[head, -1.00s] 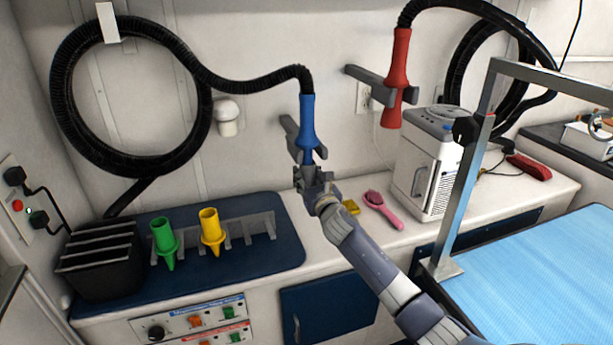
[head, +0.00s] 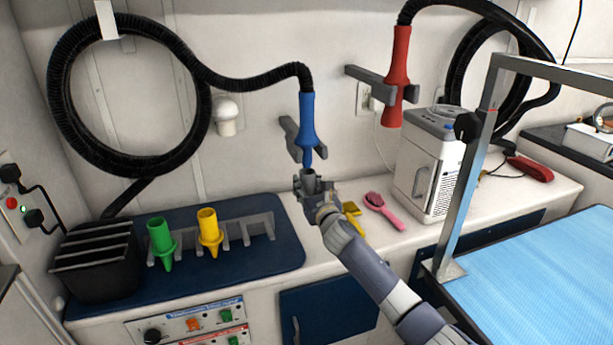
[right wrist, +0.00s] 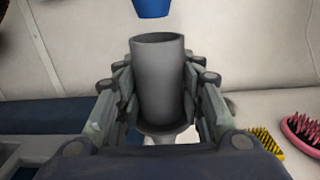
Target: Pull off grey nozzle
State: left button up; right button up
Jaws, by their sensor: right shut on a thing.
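The grey nozzle (right wrist: 159,85) is upright between the fingers of my right gripper (right wrist: 160,110), which is shut on it. Its open top end faces up in the right wrist view. In the head view the nozzle (head: 309,180) is small and partly hidden by my right gripper (head: 311,186). The blue dryer handle (head: 307,122) hangs in its grey wall holder just above, with its lower tip bare. It also shows at the top of the right wrist view (right wrist: 153,8), with a gap between it and the nozzle. My left gripper is not in view.
A blue mat with a grey slotted rack (head: 263,223) holds a green nozzle (head: 162,240) and a yellow nozzle (head: 209,231). A black slotted box (head: 98,270) stands left. A pink brush (head: 384,211) and a white machine (head: 424,170) are to the right.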

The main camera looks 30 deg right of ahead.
aim_at(310, 189)
dwell(0.3)
jog(key=shift+p+v, duration=0.5)
jog(key=shift+v, duration=0.45)
jog(key=shift+s+a+p, duration=0.15)
jog(key=shift+s+p, duration=0.15)
jog(key=shift+s, duration=0.4)
jog(key=shift+p+v, duration=0.5)
jog(key=shift+v, duration=0.75)
pick_arm(q)
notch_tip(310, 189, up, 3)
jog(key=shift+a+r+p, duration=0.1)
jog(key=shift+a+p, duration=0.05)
jog(key=shift+p, duration=0.25)
pick_arm(e)
jog(key=v, duration=0.3)
jog(key=shift+s, duration=0.1)
